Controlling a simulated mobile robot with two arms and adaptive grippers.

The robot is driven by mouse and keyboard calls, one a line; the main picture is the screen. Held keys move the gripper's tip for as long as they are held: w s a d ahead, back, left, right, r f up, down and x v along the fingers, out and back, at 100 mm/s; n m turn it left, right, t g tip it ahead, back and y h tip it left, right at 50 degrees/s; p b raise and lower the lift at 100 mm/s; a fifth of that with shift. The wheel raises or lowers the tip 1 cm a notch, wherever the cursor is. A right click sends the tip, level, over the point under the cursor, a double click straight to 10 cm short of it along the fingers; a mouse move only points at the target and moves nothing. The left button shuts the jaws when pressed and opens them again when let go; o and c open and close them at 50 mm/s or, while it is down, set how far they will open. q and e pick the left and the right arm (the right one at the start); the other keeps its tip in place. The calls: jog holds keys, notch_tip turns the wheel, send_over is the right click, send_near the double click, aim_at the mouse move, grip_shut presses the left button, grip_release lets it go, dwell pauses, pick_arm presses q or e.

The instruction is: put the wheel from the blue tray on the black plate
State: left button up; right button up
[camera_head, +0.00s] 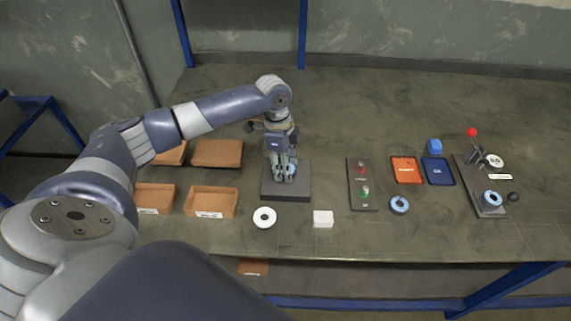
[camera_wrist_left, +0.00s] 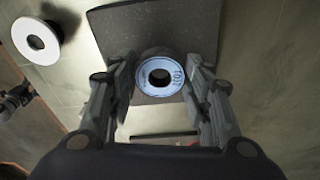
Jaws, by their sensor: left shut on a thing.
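My left gripper (camera_head: 283,174) points down over the black plate (camera_head: 300,188), left of the table's middle. In the left wrist view its fingers (camera_wrist_left: 160,85) are closed on the sides of a wheel (camera_wrist_left: 144,84) with a light blue face and a dark hub hole. The dark plate (camera_wrist_left: 150,32) lies beneath the wheel in that view. I cannot tell whether the wheel touches the plate or hangs just above it. The blue tray (camera_head: 438,172) lies at the right and looks empty. My right gripper is not in view.
A white wheel (camera_head: 264,217) and a white block (camera_head: 323,219) lie in front of the plate. Cardboard boxes (camera_head: 211,202) stand at left. A button panel (camera_head: 362,172), an orange tray (camera_head: 406,170), another blue wheel (camera_head: 392,204) and a lever fixture (camera_head: 472,185) are at right.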

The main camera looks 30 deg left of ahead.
pick_arm(q)
jog(key=shift+f, duration=0.2)
jog(key=shift+f, duration=0.45)
jog(key=o, duration=1.2)
notch_tip(320, 180, up, 7)
jog(key=p, duration=0.8)
